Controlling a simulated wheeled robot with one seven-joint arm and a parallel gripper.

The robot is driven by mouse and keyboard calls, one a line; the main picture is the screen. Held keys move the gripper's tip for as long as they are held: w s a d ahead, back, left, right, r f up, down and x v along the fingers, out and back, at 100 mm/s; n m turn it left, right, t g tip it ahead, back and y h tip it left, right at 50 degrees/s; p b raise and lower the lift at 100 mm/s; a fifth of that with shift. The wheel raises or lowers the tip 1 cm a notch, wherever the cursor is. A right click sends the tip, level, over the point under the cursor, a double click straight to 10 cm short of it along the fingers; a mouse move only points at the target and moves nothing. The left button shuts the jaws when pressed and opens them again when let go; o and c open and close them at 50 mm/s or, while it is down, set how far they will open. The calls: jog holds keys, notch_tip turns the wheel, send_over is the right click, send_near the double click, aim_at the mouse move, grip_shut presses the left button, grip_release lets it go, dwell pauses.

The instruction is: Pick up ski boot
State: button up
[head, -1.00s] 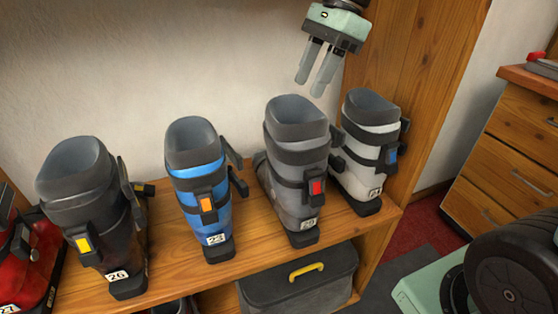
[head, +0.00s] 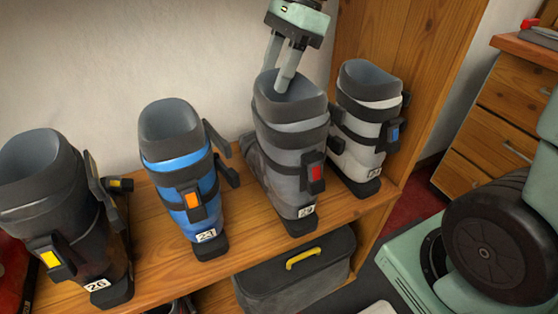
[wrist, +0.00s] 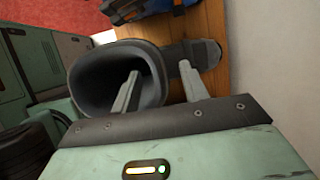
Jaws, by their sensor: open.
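Several ski boots stand upright in a row on a wooden shelf. My gripper (head: 281,70) is open at the top rear of the grey boot with the red buckle (head: 295,165). In the wrist view, one finger of my gripper (wrist: 158,88) reaches into the mouth of the grey boot (wrist: 78,75) and the other is outside, so the boot's rear cuff wall lies between them. I cannot tell whether either finger touches it. Also on the shelf are a white boot with a blue buckle (head: 365,135), a blue boot with an orange buckle (head: 180,180) and a dark boot with a yellow buckle (head: 55,220).
A red boot (head: 12,275) shows at the far left. The wooden side panel (head: 400,70) stands right of the white boot, and the wall (head: 120,50) is behind. A grey case with a yellow handle (head: 295,275) sits below the shelf. A drawer cabinet (head: 500,120) stands at right.

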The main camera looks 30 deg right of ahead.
jog(key=shift+x, duration=0.85)
jog(key=shift+r, duration=0.1)
grip_shut()
dwell(0.6)
